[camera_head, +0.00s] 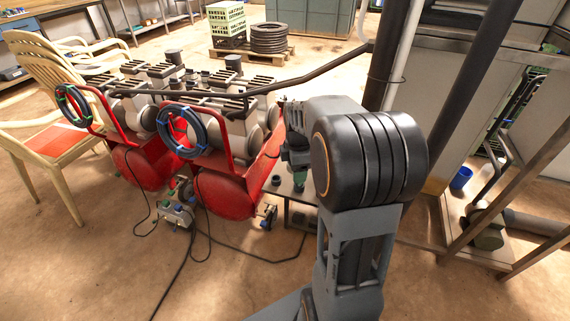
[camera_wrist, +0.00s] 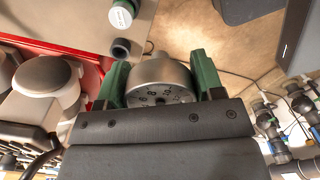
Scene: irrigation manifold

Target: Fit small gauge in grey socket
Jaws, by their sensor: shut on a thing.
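My gripper (camera_wrist: 160,66) has two green fingers, shut on the sides of a small round silver gauge (camera_wrist: 158,72) in the wrist view. Part of its numbered dial shows at the lower edge; the rest is hidden behind my gripper body. A short dark grey open socket (camera_wrist: 121,48) stands on a pale bench top (camera_wrist: 75,22), up and left of the gauge and apart from it. In the head view my gripper (camera_head: 296,160) hangs over the bench, partly hidden by my arm, and the gauge cannot be made out.
A green piece with a white round top (camera_wrist: 121,16) is beside the socket. Red-framed machines (camera_head: 230,190) with blue hose coils stand close left of my gripper. A dark pipe (camera_head: 310,75) crosses behind it. A metal rack (camera_head: 500,230) is at the right. Cables lie on the floor.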

